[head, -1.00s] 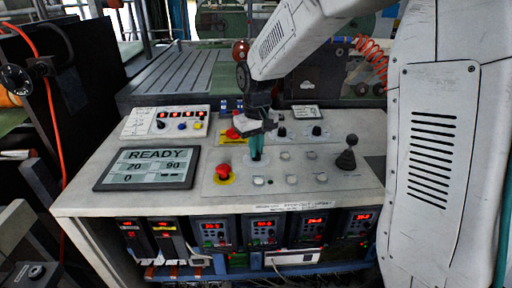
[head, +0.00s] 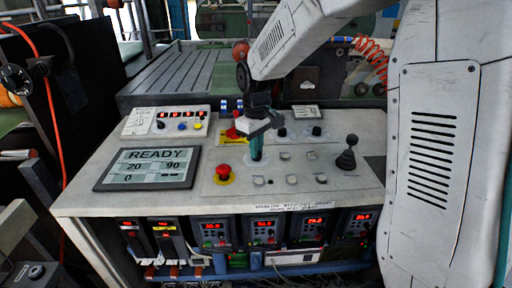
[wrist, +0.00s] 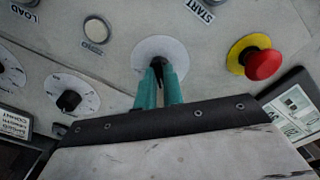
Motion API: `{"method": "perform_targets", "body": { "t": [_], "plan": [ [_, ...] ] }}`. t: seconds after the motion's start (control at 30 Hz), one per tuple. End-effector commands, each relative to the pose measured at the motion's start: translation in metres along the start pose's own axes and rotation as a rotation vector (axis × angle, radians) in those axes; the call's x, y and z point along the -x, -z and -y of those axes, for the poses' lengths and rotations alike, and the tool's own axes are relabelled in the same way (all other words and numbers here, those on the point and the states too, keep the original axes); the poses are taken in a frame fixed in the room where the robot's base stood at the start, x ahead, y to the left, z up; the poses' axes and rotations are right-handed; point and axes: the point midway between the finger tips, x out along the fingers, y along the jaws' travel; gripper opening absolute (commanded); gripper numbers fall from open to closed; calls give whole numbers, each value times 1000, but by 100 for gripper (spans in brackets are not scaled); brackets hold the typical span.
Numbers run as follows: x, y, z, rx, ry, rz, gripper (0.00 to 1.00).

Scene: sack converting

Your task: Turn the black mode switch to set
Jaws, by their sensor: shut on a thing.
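The black mode switch (wrist: 157,64) sits on a round pale plate on the control panel and shows in the wrist view between my fingertips. My gripper (head: 256,157) points down at the panel, and its teal fingers (wrist: 160,88) are shut on the switch. In the head view the fingers and wrist hide the switch. I cannot read any marks around its plate, so its setting cannot be told.
A red mushroom button (head: 223,171) with a yellow collar is left of my gripper. Two other black knobs (head: 317,131) are behind right, and a black joystick (head: 347,155) stands farther right. The display (head: 148,167) reads READY, 20, 90 and 0.

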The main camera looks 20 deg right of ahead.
Motion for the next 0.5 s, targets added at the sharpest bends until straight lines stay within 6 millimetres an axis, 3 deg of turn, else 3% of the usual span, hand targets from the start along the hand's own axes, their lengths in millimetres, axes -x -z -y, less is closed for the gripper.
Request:
{"method": "perform_targets", "body": {
  "t": [0.07,0.1,0.17,0.5],
  "plan": [
    [1,1,0,1,-2,-2,0],
    [1,1,0,1,-2,-2,15],
    [1,0,0,1,-2,-2,31],
    [4,0,0,0,-1,-2,31]
  ]
}}
